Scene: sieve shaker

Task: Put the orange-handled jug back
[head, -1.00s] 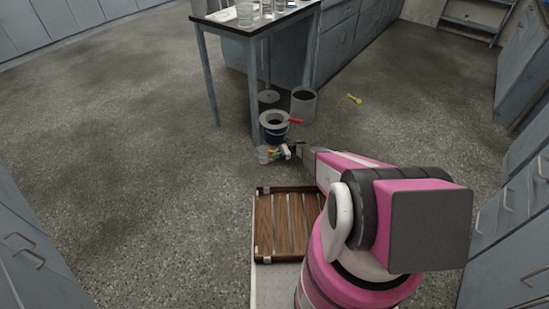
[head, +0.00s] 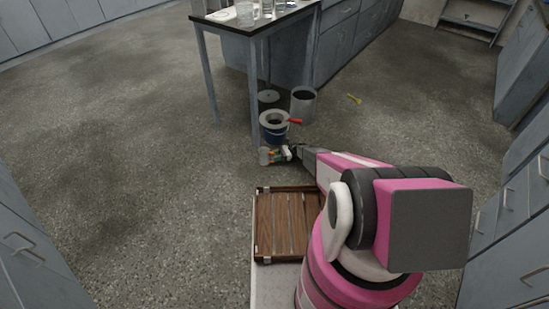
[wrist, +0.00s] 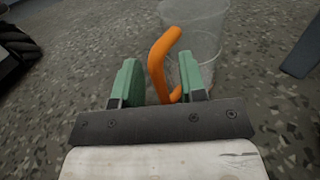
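The clear jug (wrist: 205,30) has an orange handle (wrist: 163,55); in the wrist view it stands on the speckled floor just beyond my gripper. My gripper (wrist: 159,78) has green fingers set apart. The handle's lower end lies in the gap between them, closer to the right finger, with clear space to the left finger. In the head view my gripper (head: 284,154) is low near the floor, and the jug (head: 264,157) is a small pale shape at its left. The jug's far side and top are cut off in the wrist view.
A grey bin (head: 303,107) is further back. A table (head: 258,30) carries glassware. A slatted wooden tray (head: 257,222) is nearer me.

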